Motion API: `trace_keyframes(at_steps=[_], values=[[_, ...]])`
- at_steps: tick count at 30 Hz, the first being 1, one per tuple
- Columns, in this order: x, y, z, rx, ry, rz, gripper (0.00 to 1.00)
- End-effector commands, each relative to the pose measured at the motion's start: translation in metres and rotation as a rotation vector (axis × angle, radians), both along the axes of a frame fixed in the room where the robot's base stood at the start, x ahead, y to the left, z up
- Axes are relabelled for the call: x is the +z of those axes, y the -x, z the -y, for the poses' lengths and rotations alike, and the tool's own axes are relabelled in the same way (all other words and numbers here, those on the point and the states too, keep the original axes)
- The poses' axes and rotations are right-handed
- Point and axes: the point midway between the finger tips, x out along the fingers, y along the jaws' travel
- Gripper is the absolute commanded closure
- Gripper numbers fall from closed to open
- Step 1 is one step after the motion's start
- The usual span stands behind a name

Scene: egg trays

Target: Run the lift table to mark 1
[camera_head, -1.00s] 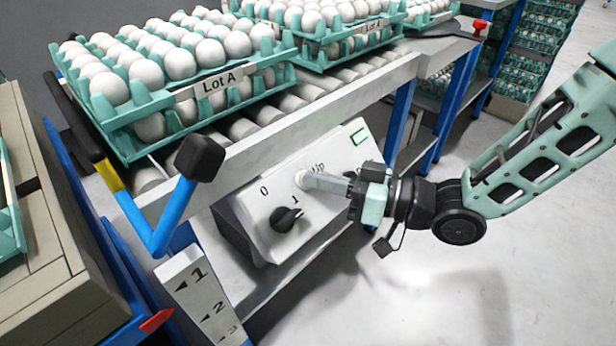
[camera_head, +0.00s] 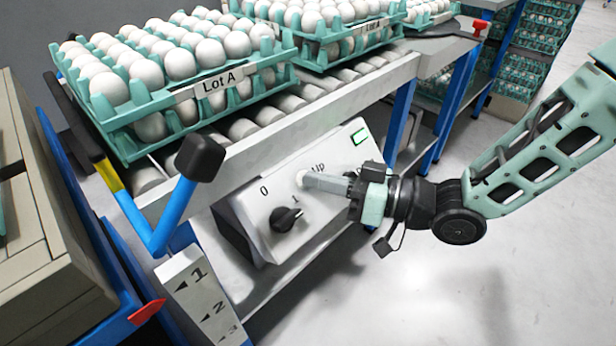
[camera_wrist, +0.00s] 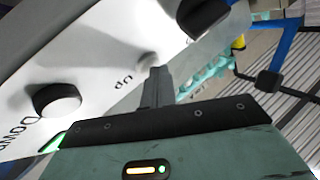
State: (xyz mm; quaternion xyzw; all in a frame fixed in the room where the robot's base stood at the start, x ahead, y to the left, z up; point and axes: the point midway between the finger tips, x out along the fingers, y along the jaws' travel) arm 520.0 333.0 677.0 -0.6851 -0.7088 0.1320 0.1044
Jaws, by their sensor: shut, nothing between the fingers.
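The lift table (camera_head: 60,280) is at the left edge, with a beige top, blue frame and red pointer (camera_head: 147,311). The pointer stands left of the white scale post (camera_head: 190,290), lower in the picture than mark 1. The grey control box (camera_head: 330,165) has a black 0/1 knob (camera_head: 285,218) turned toward 1. My gripper (camera_head: 305,180) is shut and empty, its fingertips at the pale Up button (camera_wrist: 148,60). They appear to touch it and partly cover it. The black Down button (camera_wrist: 57,98) shows in the wrist view; my gripper hides it in the head view.
A roller conveyor (camera_head: 330,98) above the box carries egg trays, the nearest marked Lot A (camera_head: 150,100). A blue lever with a black knob (camera_head: 200,158) juts out at the conveyor's near corner. Clear floor (camera_head: 480,280) lies at the right.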

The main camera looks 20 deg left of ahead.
Motion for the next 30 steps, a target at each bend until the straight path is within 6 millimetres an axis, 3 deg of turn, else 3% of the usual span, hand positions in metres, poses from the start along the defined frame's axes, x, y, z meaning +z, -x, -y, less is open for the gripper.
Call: trace_keyframes(at_steps=[25,30], values=[[0.013,0.006,0.014,0.0,0.0,0.0,1.0],[0.024,0.008,0.021,-0.001,0.0,0.0,1.0]])
